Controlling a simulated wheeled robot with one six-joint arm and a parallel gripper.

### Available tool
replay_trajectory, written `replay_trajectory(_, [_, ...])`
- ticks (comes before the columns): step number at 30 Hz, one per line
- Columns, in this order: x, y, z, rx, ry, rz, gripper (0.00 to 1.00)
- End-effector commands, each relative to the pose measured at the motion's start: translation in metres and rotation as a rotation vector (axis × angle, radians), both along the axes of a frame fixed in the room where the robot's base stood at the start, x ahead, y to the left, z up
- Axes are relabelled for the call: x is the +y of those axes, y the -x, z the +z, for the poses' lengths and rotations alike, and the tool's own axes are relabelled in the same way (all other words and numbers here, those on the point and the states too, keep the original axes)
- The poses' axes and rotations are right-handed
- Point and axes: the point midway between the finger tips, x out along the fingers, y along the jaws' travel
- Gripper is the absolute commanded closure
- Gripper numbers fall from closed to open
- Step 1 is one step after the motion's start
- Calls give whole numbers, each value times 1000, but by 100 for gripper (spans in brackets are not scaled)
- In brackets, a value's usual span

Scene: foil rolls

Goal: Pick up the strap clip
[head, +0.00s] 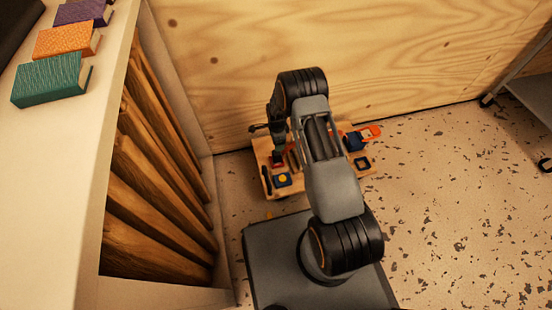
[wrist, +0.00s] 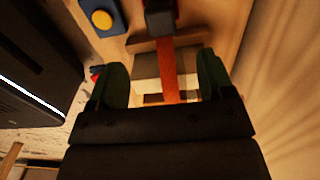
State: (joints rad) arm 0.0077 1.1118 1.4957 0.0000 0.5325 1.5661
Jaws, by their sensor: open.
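In the wrist view, an orange-red strap with a dark clip (wrist: 160,20) at its far end runs between the fingers of my gripper (wrist: 163,62); I take it to be the strap clip. My gripper is open, with one dark green finger on each side of the strap, and no contact shows. In the head view, my gripper (head: 278,158) points down over the left part of a low wooden board (head: 262,150). A bit of red shows just below it, but my gripper and arm hide most of that spot.
A blue block with a yellow button (head: 282,180) sits on the board close to my gripper. An orange and dark blue item (head: 356,140) and a dark square piece (head: 361,163) are at its right. A plywood wall (head: 230,70) stands behind.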

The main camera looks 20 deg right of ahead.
Motion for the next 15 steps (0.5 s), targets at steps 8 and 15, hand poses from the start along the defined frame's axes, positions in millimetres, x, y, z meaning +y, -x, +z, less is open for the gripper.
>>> replay_trajectory(8, [1, 1, -54, 2, 0, 0, 26])
replay_trajectory(15, [1, 0, -71, 1, 0, 2, 26])
